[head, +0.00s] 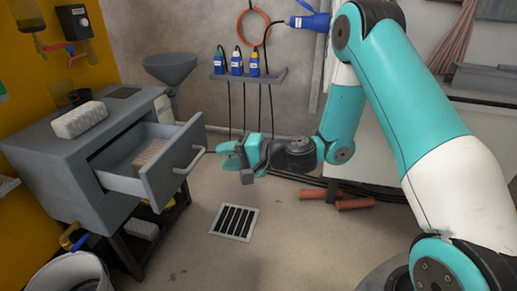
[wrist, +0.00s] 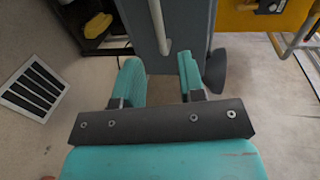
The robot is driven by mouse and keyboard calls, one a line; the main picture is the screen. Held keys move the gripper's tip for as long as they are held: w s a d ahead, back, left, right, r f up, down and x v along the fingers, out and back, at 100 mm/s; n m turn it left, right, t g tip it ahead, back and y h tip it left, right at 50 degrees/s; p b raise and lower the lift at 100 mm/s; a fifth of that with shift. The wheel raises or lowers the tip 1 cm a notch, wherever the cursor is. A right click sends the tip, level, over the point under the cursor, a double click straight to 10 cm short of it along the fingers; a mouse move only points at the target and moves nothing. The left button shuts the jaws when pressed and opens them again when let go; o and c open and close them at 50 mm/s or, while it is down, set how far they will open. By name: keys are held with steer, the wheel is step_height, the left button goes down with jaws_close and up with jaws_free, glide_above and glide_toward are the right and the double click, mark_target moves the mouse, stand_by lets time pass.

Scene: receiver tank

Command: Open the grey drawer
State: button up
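The grey drawer (head: 173,168) is pulled well out of the grey cabinet (head: 62,168) at the left of the head view. A brick-like block (head: 151,155) lies inside it. The drawer's light bar handle (head: 189,160) is on its front face. My gripper (head: 233,152) is to the right of the drawer front, apart from the handle. In the wrist view my gripper (wrist: 160,78) is open, with nothing between its teal fingers. The handle (wrist: 160,28) and the drawer front (wrist: 143,30) show beyond the fingertips.
A pale block (head: 79,119) sits on top of the cabinet. A funnel (head: 171,70) stands behind it. A floor grate (head: 235,222) lies below my gripper, and a bucket (head: 68,274) stands at front left. Orange-red pipes (head: 337,204) lie under the white bench. The floor between is clear.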

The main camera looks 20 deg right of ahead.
steer(key=p+v, duration=0.2)
steer(key=v, duration=0.7)
steer(key=shift+a, duration=0.1)
steer(key=s+a+r+n+g+h+p, duration=0.1)
steer(key=s+a+r+n+g+p, duration=0.4)
steer(key=s+a+r+n+g, duration=0.6)
steer(key=s+d+r+n+t+h+p, duration=0.1)
steer(key=s+r+n+h+p, duration=0.1)
steer(key=s+r+h+p, duration=0.3)
steer(key=s+d+r+n+h, duration=0.2)
steer(key=s+r, duration=0.4)
steer(key=r, duration=0.2)
step_height(320, 180, up, 37)
steer(key=p, duration=3.8)
